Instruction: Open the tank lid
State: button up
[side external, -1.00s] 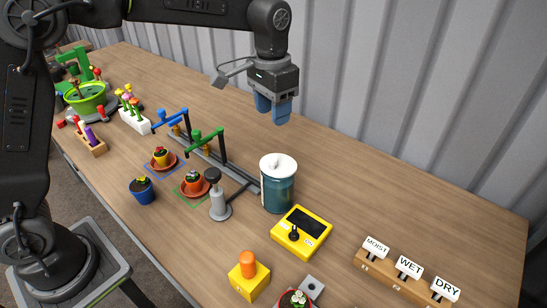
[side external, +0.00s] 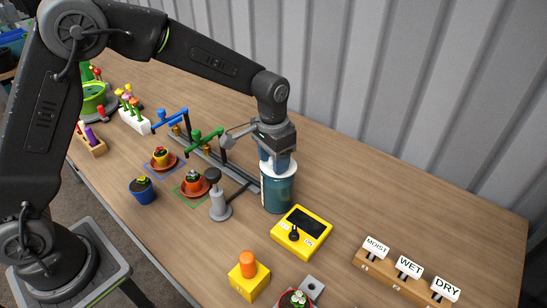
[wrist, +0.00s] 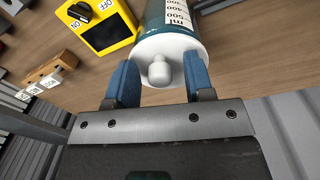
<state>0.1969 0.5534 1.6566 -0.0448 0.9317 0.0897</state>
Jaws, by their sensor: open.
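The tank (side external: 278,193) is a teal cylinder with a white lid (side external: 287,168), standing upright on the table in the side view. In the wrist view the white lid (wrist: 172,50) has a round knob (wrist: 160,73) in its middle, and a printed scale shows on the tank wall (wrist: 178,14). My gripper (side external: 275,158) is right above the tank. In the wrist view its two blue fingers (wrist: 160,84) are open, one on each side of the knob, with a gap on both sides. I cannot tell how far the fingertips are above the lid.
A yellow switch box (side external: 301,232) stands just in front of the tank. A grey hand pump (side external: 218,200) and a green tap arm (side external: 205,139) stand to the left. Label signs (side external: 408,266) stand at the right. The table behind the tank is clear.

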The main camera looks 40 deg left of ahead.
jog(key=shift+c, duration=0.4)
grip_shut()
jog(key=shift+w+r, duration=0.1)
jog(key=g, duration=0.1)
jog(key=w+r+g, duration=0.1)
jog(key=g, duration=0.1)
jog(key=shift+w+r, duration=0.15)
jog(key=shift+w, duration=0.05)
jog(key=shift+w+r+g, duration=0.35)
jog(key=shift+w+g, duration=0.15)
jog(key=shift+g, duration=0.55)
jog(key=shift+w+r+g, duration=0.3)
jog(key=shift+w+g, duration=0.15)
jog(key=shift+g, duration=0.6)
jog(key=shift+o, duration=0.4)
grip_release()
